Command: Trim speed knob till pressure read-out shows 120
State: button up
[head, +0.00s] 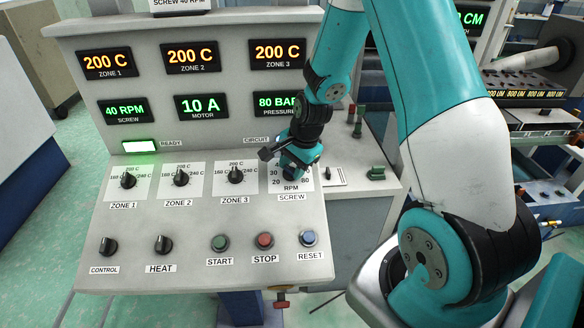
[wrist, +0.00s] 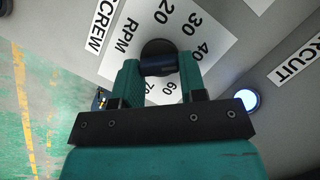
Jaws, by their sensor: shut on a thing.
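The pressure read-out (head: 277,104) shows 80 BAR in green, its right edge partly behind my arm. The screw read-out (head: 124,111) shows 40 RPM. My gripper (head: 293,168) is at the screw speed dial (head: 291,187) on the right of the sloped panel and hides the knob in the head view. In the wrist view my gripper (wrist: 158,72) is shut on the dark speed knob (wrist: 158,56), a finger on each side. The dial plate (wrist: 195,25) shows numbers from 20 to 70 around it.
Zone knobs (head: 181,178) stand left of the speed dial. Below are the control knob (head: 108,245), heat knob (head: 163,244), green start (head: 220,242), red stop (head: 264,240) and blue reset (head: 308,238) buttons. The ready lamp (head: 139,146) is lit.

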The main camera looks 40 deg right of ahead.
jog(key=shift+m, duration=0.3)
jog(key=o, duration=0.9)
jog(key=shift+w+a, duration=0.1)
jog(key=shift+s+r, duration=0.2)
jog(key=shift+r, duration=0.35)
jog(key=b+v, duration=0.2)
jog(key=v, duration=1.4)
jog(key=shift+d+r, duration=0.15)
jog(key=shift+d, duration=0.05)
